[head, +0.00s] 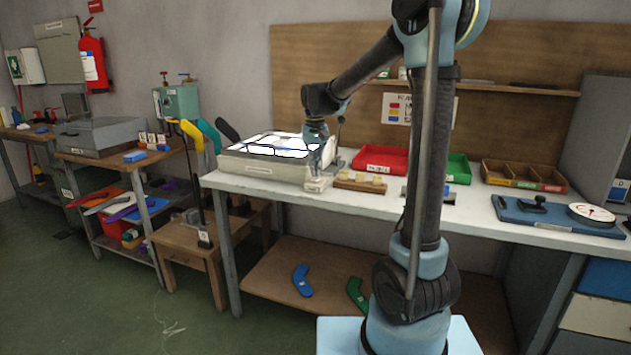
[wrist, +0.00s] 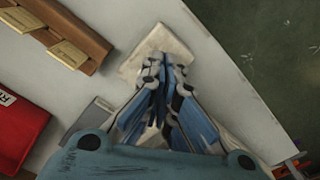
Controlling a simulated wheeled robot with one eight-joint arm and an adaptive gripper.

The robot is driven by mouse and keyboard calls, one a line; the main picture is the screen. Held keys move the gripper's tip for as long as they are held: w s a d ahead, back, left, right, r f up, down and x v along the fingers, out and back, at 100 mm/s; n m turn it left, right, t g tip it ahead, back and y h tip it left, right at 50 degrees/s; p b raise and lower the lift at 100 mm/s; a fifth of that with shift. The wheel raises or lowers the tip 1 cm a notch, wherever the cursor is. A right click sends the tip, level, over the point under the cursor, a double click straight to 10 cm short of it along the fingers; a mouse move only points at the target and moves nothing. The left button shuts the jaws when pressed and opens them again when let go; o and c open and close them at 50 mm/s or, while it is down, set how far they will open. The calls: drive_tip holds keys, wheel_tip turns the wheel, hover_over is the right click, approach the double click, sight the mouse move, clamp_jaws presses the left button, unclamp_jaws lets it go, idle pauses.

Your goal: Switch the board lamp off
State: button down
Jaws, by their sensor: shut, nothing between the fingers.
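The board lamp (head: 240,165) is a pale box on the left end of the white workbench (head: 450,205). Its top panel (head: 262,143) glows bright white, with dark outlines across it. My gripper (head: 318,178) is at the right end of the box, pointing down. In the wrist view its blue and grey fingers (wrist: 165,68) are shut and empty, above a pale cream piece (wrist: 158,42) on the bench; I cannot tell what this piece is or whether they touch it. No switch can be made out; the right end of the box is partly hidden by my gripper.
A wooden block with pale pieces (head: 360,183) stands close right of my gripper. Behind it are a red tray (head: 380,159) and a green tray (head: 459,168). A wooden divided tray (head: 523,176) and a blue board with a dial (head: 540,215) lie farther right.

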sight(316, 179)
drive_tip(key=shift+f, duration=1)
idle(0.9)
drive_tip(key=shift+r, duration=3.55)
drive_tip(key=shift+s+d, duration=0.1)
drive_tip(key=s+d, duration=0.9)
drive_tip(key=s+d+f+m+t, duration=0.1)
drive_tip(key=s+d+f, duration=0.5)
drive_tip(key=s, duration=0.5)
drive_tip(key=s+d+f+t, duration=0.1)
drive_tip(key=s+d+f, duration=0.5)
drive_tip(key=s+f, duration=0.5)
drive_tip(key=shift+s+f+m, duration=0.15)
drive_tip(key=shift+s+m, duration=0.15)
drive_tip(key=shift+m, duration=0.1)
drive_tip(key=shift+d, duration=0.1)
